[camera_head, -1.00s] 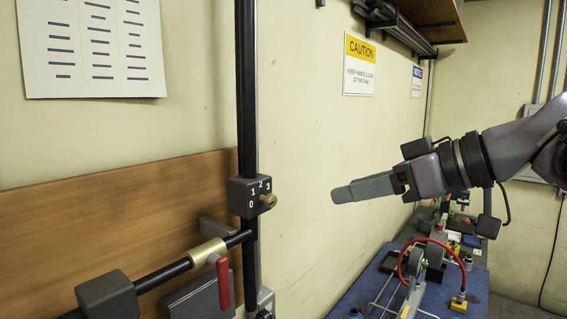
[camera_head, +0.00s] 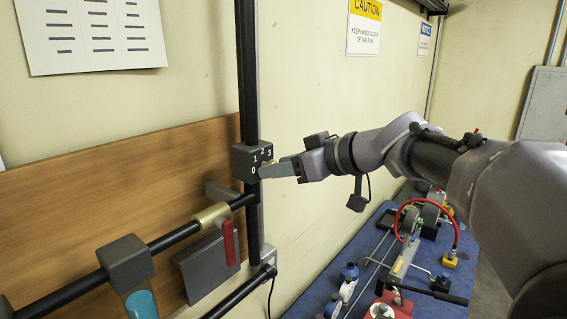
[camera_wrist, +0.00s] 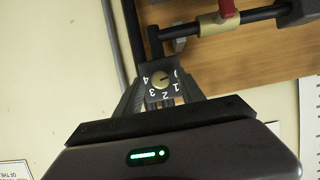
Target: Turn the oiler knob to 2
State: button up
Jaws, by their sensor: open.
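The oiler knob, a small brass disc, is on a dark grey block (camera_head: 250,163) with white numerals, fixed to a black upright pipe. In the wrist view the knob (camera_wrist: 160,78) faces me, with numerals 0 to 4 around it, upside down. A dark mark on it seems to point toward 0 at the right, but it is small. My gripper (camera_head: 272,170) reaches the block from the right and largely hides the knob in the head view. In the wrist view my gripper's fingers (camera_wrist: 160,88) are open, one on each side of the knob; contact cannot be told.
A red-handled valve (camera_head: 229,242) on a brass fitting (camera_head: 212,216) sits on a black pipe below the block. A wooden board (camera_head: 120,185) is behind. At lower right, a blue bench (camera_head: 312,298) holds bottles, a red hose and other tools.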

jog(key=shift+s, duration=0.15)
jog(key=shift+c, duration=0.5)
jog(key=shift+d, duration=0.1)
grip_shut()
jog(key=m+g+y+b, duration=0.1)
jog(key=m+y+b, duration=0.1)
jog(key=m, duration=0.3)
jog(key=m+g+y+b, duration=0.1)
jog(key=m+y+b, duration=0.1)
jog(key=m+b, duration=0.2)
jog(key=m+g+y+b, duration=0.1)
jog(key=m+y+b, duration=0.2)
jog(key=m, duration=0.3)
jog(key=shift+w+d+f, duration=0.3)
jog(key=shift+w+f, duration=0.05)
jog(key=shift+f, duration=0.05)
dwell(0.4)
